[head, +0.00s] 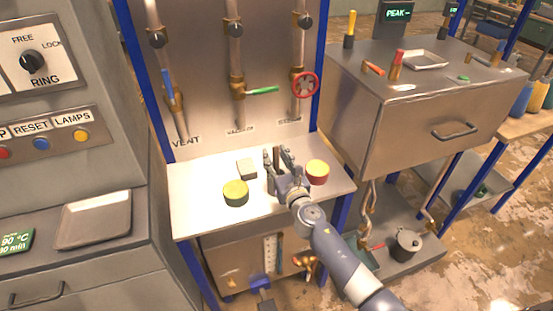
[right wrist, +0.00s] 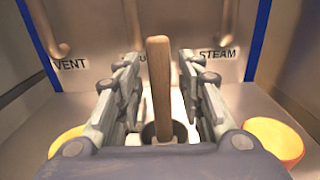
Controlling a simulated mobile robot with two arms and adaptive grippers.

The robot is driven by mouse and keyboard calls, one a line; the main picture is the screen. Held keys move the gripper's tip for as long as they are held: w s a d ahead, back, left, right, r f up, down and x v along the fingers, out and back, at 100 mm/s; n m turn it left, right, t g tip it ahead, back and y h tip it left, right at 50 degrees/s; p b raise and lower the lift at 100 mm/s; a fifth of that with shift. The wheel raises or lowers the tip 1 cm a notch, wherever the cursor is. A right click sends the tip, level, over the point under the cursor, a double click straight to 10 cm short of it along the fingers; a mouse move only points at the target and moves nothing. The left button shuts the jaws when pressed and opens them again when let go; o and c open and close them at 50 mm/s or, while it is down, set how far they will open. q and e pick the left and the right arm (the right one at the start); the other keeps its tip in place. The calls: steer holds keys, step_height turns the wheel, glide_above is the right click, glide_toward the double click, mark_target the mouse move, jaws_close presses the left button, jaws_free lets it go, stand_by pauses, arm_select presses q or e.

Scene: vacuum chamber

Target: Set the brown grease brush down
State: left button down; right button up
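The brown brush handle (right wrist: 158,85) stands upright between the fingers of my right gripper (right wrist: 158,100), with a visible gap on each side. Its foot meets a dark round thing (right wrist: 150,131), mostly hidden behind the gripper; I cannot tell whether this is a pot or part of the brush. In the head view the brown handle (head: 276,156) shows between the fingers of my right gripper (head: 279,158), over the pale worktop (head: 205,215). The right gripper is open and is not touching the handle. My left gripper is not in view.
A yellow-green round tin (head: 236,193) and a small grey block (head: 247,169) are left of the gripper. A red-and-yellow tin (head: 317,173) is close on its right. Behind stands a panel with pipes, a green lever (head: 262,90) and a red handwheel (head: 305,85). The worktop's front left is clear.

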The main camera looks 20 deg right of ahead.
steer(key=shift+s+r, duration=0.1)
steer(key=shift+r, duration=0.05)
steer(key=s, duration=1.1)
steer(key=shift+s+d, duration=0.25)
steer(key=shift+s, duration=0.15)
steer(key=s+d+f+m+g, duration=0.1)
steer(key=s+f+m+g, duration=0.3)
steer(key=f, duration=0.7)
steer(key=s+d+f+m+g+h, duration=0.15)
steer(key=s+f+m, duration=0.35)
steer(key=f, duration=0.6)
steer(key=s+d+f+m+g, duration=0.2)
steer(key=s+f+m+g, duration=0.3)
steer(key=f, duration=0.7)
steer(key=s+f+m+g, duration=0.2)
steer(key=s+f+m, duration=0.4)
steer(key=s, duration=0.5)
steer(key=s+a+f+m+g, duration=0.1)
steer(key=s+f+m+g, duration=0.1)
steer(key=s+f+m, duration=0.5)
steer(key=s+f+m+g, duration=0.2)
steer(key=s+f+m, duration=0.4)
steer(key=s, duration=1)
steer(key=shift+s+a+f+m+y, duration=0.2)
steer(key=shift+f+m+y, duration=0.1)
steer(key=shift+m+y, duration=0.2)
